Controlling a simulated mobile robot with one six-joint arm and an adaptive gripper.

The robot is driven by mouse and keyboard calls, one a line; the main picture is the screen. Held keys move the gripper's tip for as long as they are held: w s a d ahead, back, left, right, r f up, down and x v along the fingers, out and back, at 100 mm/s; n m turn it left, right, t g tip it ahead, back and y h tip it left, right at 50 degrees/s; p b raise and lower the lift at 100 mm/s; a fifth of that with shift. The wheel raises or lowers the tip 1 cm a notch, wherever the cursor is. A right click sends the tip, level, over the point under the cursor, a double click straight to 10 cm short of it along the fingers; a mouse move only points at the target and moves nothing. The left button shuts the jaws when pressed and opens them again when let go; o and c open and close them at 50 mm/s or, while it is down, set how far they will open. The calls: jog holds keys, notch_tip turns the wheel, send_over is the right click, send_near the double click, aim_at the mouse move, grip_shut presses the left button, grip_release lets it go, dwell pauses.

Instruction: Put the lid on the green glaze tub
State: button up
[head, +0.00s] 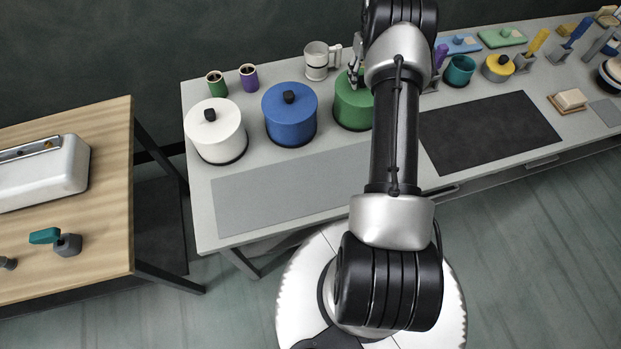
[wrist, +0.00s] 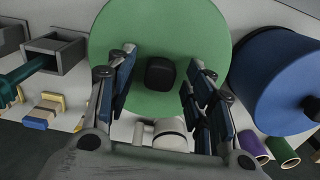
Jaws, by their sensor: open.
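The green glaze tub (head: 352,112) stands on the grey bench, right of the blue tub, partly hidden by my arm. In the wrist view its round green lid (wrist: 160,25) fills the upper middle, with a black knob (wrist: 160,73) at its centre. The lid appears to lie on the tub; the wrist view looks down on it and hides the seam. My gripper (wrist: 158,85) is open, with its fingers on either side of the knob and gaps showing on both sides. In the head view my gripper (head: 355,75) is over the green tub.
A blue tub (head: 289,119) and a white tub (head: 216,135), both lidded, stand to the left. A metal sifter cup (head: 317,62) stands close behind the green tub. A grey mat (head: 280,190) lies clear in front; a dark mat (head: 490,132) lies to the right.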

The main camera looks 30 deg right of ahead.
jog(key=shift+r, duration=0.15)
jog(key=shift+r+p, duration=2.25)
jog(key=shift+r, duration=1.65)
notch_tip(320, 180, up, 12)
